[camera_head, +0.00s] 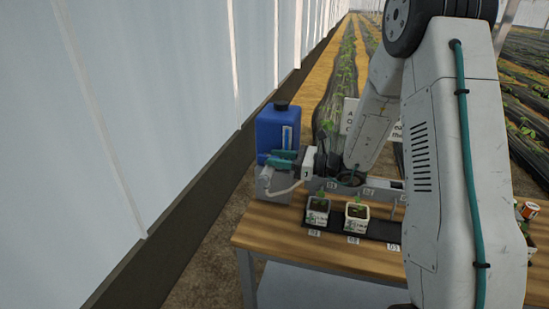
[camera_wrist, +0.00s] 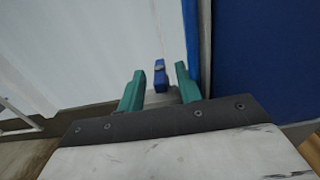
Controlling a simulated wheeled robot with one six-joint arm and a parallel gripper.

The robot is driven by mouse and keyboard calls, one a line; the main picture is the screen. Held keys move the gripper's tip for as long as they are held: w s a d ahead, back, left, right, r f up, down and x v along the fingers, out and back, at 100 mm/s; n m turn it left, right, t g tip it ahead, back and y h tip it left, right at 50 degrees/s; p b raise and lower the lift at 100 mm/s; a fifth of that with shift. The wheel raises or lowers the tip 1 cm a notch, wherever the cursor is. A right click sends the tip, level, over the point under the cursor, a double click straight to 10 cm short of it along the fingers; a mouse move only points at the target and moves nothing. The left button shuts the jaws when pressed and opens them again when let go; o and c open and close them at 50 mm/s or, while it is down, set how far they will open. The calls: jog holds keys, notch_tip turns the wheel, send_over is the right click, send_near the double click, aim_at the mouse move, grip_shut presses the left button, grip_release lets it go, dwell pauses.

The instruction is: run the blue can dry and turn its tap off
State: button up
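The blue can (camera_head: 279,130) with a dark cap stands at the far left corner of the bench. A pale strip (camera_head: 287,137) runs down its side; I cannot read a level. In the wrist view the can (camera_wrist: 265,60) fills the right side. A small blue lever (camera_wrist: 159,78), seemingly the tap handle, shows between my gripper's teal fingers (camera_wrist: 160,71), with gaps on both sides. My gripper is open. In the head view my gripper (camera_head: 283,158) is low in front of the can and hides the tap there.
A white numbered block (camera_head: 308,163) stands right of the can, beside a grey trough (camera_head: 378,190). Potted seedlings (camera_head: 318,211) (camera_head: 357,216) stand on a dark strip in front. The wooden bench (camera_head: 290,238) is bare at its front left. A pale wall (camera_head: 150,90) rises at left.

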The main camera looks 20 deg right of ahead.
jog(key=shift+w+a, duration=0.4)
jog(key=shift+a, duration=0.2)
grip_shut()
jog(key=shift+w+n+g+y, duration=0.1)
jog(key=shift+n+g+y, duration=0.6)
jog(key=shift+g, duration=0.4)
grip_release()
jog(key=shift+d, duration=0.1)
